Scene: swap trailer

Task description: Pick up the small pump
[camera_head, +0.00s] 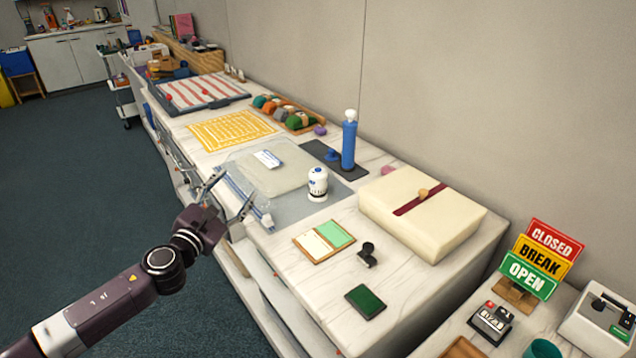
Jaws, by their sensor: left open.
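A small white pump (317,186) with a blue mark stands upright on a grey mat on the long counter. A taller blue hand pump (349,146) with a white top stands behind it on a dark mat. My left gripper (236,186) is open and empty. It is at the counter's front edge, left of the small white pump and apart from it. My right gripper is not in view.
A clear bag (265,170) lies left of the small pump. A cream box (424,210) with a red band lies to its right. A green and cream pad (325,240), a black stamp (367,254) and a dark green pad (365,301) lie in front. Signs (541,257) stand at right.

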